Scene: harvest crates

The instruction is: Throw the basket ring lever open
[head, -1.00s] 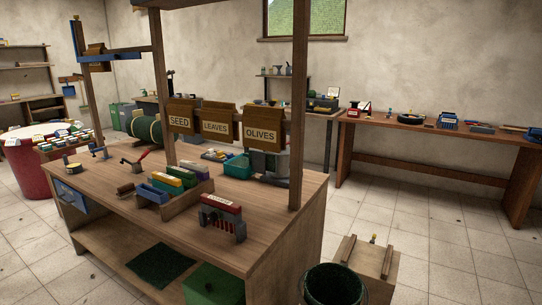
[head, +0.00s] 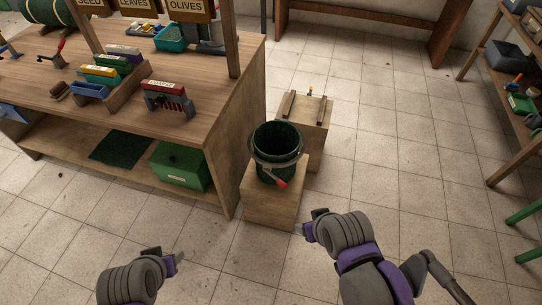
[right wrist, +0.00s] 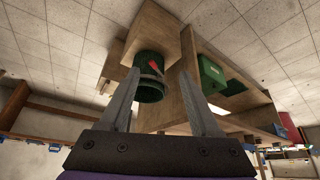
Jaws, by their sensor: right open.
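A dark green basket (head: 278,144) stands on a wooden block (head: 262,206) beside the workbench. A metal ring (head: 259,158) runs around it, and a lever with a red grip (head: 281,182) hangs at its front. My right gripper (head: 301,229) is in front and to the right of the block, apart from the basket. In the right wrist view, the basket (right wrist: 150,91) and the red lever (right wrist: 155,67) appear beyond the two spread, empty fingers of my right gripper (right wrist: 158,82). My left gripper (head: 180,257) is low at left over the floor; its fingers are too small to read.
The workbench (head: 243,90) is left of the basket, with boxes on top and a green box (head: 181,166) on its lower shelf. A wooden crate (head: 319,114) stands behind the basket. A shelf (head: 513,128) is at far right. The tiled floor (head: 400,150) between is clear.

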